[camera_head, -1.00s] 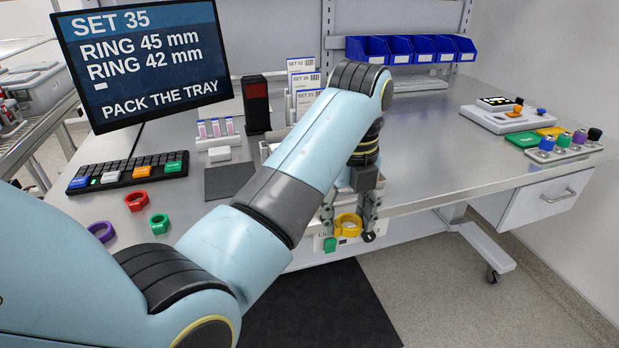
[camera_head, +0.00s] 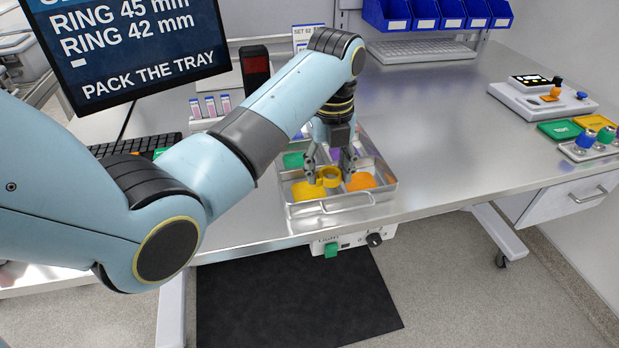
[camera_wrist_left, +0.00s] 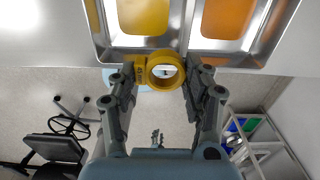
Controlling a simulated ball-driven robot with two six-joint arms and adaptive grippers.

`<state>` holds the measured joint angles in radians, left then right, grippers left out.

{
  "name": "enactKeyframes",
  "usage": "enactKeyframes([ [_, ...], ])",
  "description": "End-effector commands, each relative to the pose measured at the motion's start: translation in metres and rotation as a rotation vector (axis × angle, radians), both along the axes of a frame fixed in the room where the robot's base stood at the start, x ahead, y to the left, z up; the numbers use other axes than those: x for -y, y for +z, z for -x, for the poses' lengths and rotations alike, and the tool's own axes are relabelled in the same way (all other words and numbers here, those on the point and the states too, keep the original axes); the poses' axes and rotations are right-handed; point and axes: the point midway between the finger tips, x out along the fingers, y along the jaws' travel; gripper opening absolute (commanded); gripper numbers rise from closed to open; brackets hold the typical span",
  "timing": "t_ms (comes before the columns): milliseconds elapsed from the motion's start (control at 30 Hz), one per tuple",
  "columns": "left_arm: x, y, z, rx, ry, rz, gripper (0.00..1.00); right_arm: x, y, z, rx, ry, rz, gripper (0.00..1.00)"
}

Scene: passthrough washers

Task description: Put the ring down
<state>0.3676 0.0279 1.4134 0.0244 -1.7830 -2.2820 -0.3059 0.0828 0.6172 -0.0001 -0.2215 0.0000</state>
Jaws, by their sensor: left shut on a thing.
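My left gripper (camera_head: 330,178) is shut on a yellow ring (camera_head: 328,177) and holds it over the front part of a metal tray (camera_head: 345,203). The tray has compartments with coloured floors. The yellow compartment (camera_head: 309,190) lies just left of and below the ring, and the orange compartment (camera_head: 360,181) lies to its right. In the left wrist view the ring (camera_wrist_left: 148,72) sits between the two fingers, by the tray's rim. The ring looks raised above the tray, though the exact gap is hard to tell. The arm and gripper hide part of the rear compartments. My right gripper is not in view.
A monitor (camera_head: 130,45) stands at the back left, with a keyboard (camera_head: 135,145) below it. A control box with a green button (camera_head: 331,250) hangs under the table's front edge. Blue bins (camera_head: 437,14) are at the back.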

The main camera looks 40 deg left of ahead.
Motion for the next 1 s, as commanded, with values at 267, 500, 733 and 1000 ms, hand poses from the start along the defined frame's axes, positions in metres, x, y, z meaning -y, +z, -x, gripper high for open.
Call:
enactKeyframes([
  [267,-0.048,-0.027,-0.008,0.001,0.001,0.001,0.31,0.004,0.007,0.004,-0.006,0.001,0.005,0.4],
  [500,-0.051,-0.054,-0.007,-0.003,-0.001,0.002,0.31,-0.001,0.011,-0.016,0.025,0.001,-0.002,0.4],
  [733,-0.051,-0.071,-0.008,0.003,-0.001,0.001,0.31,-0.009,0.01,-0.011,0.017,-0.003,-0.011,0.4],
  [1000,-0.051,-0.074,-0.008,0.002,-0.001,0.001,0.31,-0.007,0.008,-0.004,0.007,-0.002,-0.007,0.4],
])
